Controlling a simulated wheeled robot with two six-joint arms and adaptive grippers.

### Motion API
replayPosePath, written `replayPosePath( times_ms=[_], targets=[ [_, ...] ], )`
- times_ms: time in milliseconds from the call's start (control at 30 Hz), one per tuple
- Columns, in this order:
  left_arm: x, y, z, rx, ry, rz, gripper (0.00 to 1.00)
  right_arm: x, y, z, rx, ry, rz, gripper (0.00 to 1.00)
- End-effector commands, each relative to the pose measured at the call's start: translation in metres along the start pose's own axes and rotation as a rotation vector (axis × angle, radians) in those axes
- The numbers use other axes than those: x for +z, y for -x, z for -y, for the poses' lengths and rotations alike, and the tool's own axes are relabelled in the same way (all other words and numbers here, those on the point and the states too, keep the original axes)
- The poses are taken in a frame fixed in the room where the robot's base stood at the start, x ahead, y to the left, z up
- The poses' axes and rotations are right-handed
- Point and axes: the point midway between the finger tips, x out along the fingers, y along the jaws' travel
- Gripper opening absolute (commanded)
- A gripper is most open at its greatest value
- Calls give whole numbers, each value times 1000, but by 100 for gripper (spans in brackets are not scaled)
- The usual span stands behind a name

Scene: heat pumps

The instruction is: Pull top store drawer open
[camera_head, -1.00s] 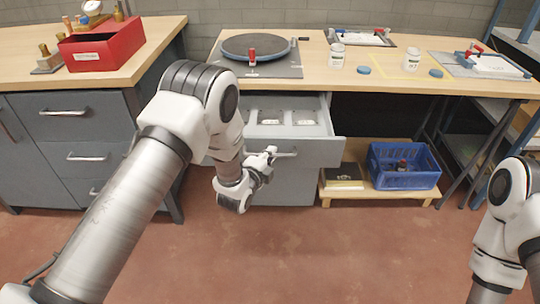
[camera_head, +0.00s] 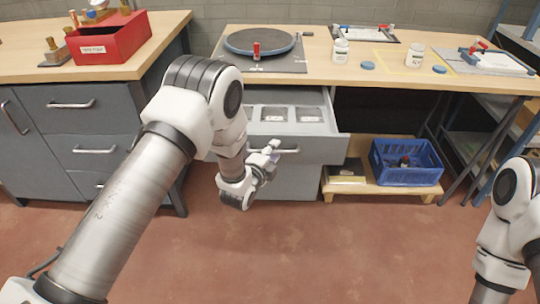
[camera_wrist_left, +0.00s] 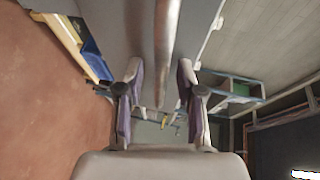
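The top store drawer (camera_head: 325,150) is a grey drawer under the workbench. It stands pulled out, with its compartments showing. Its bar handle (camera_head: 288,151) is on the front; it also shows in the left wrist view (camera_wrist_left: 165,45). My left gripper (camera_head: 273,152) is at the left part of the handle. In the left wrist view its two fingers (camera_wrist_left: 158,95) are apart on either side of the bar, with gaps between the fingers and the bar. My right arm shows at the right edge, but its gripper is out of frame.
The workbench (camera_head: 400,79) carries a turntable (camera_head: 258,42), white jars and a clipboard. A blue crate (camera_head: 407,178) sits on a low wooden platform right of the drawer. Another grey cabinet (camera_head: 85,125) stands at the left. The red floor in front is clear.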

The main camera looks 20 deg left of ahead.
Motion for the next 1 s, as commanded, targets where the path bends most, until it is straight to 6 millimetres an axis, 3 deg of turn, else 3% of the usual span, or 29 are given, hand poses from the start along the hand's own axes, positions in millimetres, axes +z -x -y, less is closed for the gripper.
replayPosePath(
  times_ms=[167,400,500,667,1000],
  targets=[
    [0,27,0,4,1,1,37,0,0,0,0,0,0,40],
    [0,89,-1,5,0,2,37,0,0,0,0,0,0,40],
    [0,107,-1,4,0,1,37,0,0,0,0,0,0,40],
    [0,118,0,0,0,0,37,0,0,0,0,0,0,40],
    [0,118,0,1,0,0,37,0,0,0,0,0,0,40]
  ],
)
